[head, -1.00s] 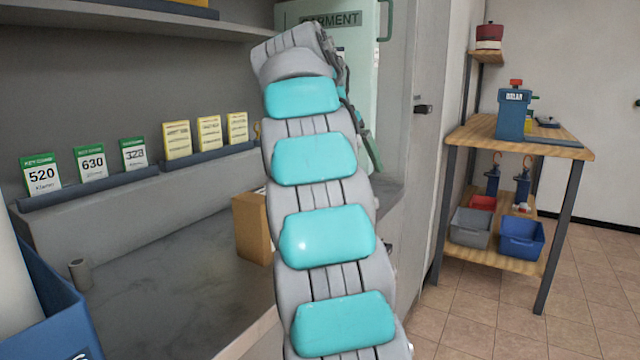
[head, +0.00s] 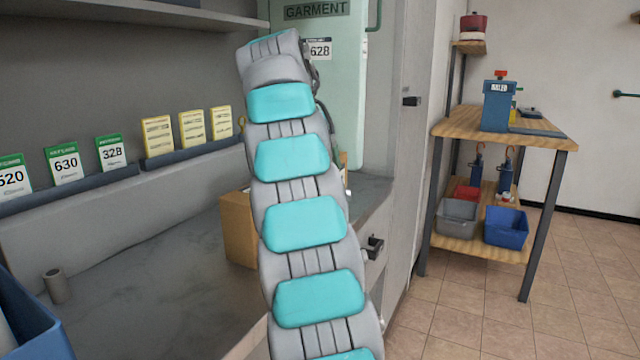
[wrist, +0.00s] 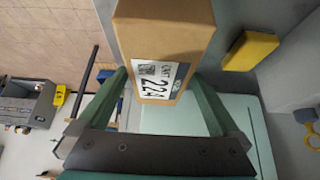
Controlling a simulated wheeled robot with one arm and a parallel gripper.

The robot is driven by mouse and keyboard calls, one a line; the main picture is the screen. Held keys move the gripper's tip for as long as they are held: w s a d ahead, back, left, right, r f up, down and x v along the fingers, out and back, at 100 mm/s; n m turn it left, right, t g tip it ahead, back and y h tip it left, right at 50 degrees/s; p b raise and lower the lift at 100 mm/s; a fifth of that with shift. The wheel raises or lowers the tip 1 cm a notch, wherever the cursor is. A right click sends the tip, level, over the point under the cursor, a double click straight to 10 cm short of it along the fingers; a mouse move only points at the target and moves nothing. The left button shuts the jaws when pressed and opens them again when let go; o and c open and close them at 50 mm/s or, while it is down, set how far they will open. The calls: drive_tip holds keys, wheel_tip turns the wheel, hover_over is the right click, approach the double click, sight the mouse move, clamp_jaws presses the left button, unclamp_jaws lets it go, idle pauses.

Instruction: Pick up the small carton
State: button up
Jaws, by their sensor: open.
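A small brown carton (head: 238,230) stands on the grey counter (head: 150,290) in the head view, partly hidden behind my arm. In the wrist view a brown carton (wrist: 180,35) with a white label reading 224 is close in front of my gripper (wrist: 160,78). My gripper is open, with its green fingers apart and the near end of the carton between their tips. I cannot tell whether either finger touches it. In the head view my arm hides the gripper.
A blue bin (head: 30,315) and a small grey cup (head: 56,286) are at the left. Number cards (head: 63,163) and yellow cards (head: 192,130) line a ledge behind. A wooden bench (head: 500,135) stands at right. A yellow block (wrist: 250,50) is beside the carton.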

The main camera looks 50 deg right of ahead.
drive_tip(key=shift+x, duration=2.35)
drive_tip(key=shift+d+r, duration=0.1)
drive_tip(key=shift+c, duration=0.4)
drive_tip(key=c, duration=1.4)
drive_tip(key=shift+c, duration=0.2)
drive_tip(key=shift+r, duration=0.2)
drive_tip(key=shift+r+p, duration=0.3)
drive_tip(key=shift+r, duration=1.35)
drive_tip(key=s+d, duration=1.1)
drive_tip(key=s, duration=0.3)
drive_tip(key=shift+b, duration=0.4)
drive_tip(key=shift+s+d, duration=0.1)
